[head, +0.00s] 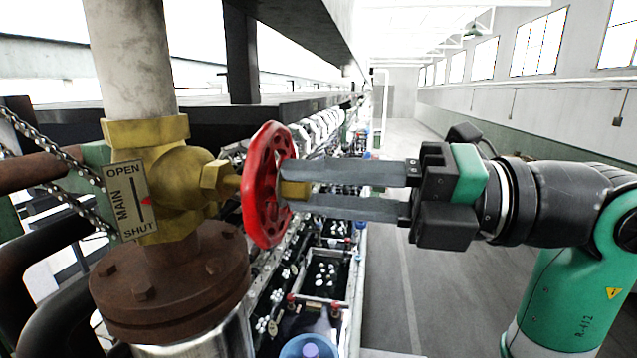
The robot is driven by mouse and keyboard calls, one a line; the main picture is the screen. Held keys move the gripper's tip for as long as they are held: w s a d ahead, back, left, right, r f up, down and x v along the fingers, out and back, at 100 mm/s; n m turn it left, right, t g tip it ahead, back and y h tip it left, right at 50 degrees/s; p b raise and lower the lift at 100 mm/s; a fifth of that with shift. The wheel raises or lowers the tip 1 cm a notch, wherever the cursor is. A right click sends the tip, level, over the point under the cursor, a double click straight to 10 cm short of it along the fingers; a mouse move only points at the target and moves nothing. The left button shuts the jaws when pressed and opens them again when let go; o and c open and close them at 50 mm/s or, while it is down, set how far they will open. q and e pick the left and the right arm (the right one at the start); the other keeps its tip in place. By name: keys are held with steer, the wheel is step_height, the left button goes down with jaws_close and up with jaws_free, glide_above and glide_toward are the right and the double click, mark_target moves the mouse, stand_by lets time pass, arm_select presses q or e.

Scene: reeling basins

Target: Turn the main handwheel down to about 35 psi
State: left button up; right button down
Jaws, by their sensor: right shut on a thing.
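The red main handwheel (263,186) stands on the stem of a brass valve (172,185) at the left of the head view. My right gripper (292,187) comes in from the right. Its two long grey fingers are shut on the brass hub at the middle of the handwheel, one finger above and one below. No pressure gauge shows in this view. My left gripper is not in view.
A pale vertical pipe (131,60) rises above the valve, and a rusty bolted flange (172,285) sits below it. A chain and dark pipes are at the far left. Rows of basins (322,275) run behind the wheel. The aisle floor (420,160) at the right is clear.

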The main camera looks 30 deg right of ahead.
steer(key=m, duration=1.3)
steer(key=shift+m, duration=0.3)
steer(key=c, duration=0.7)
jaws_free()
steer(key=v, duration=0.7)
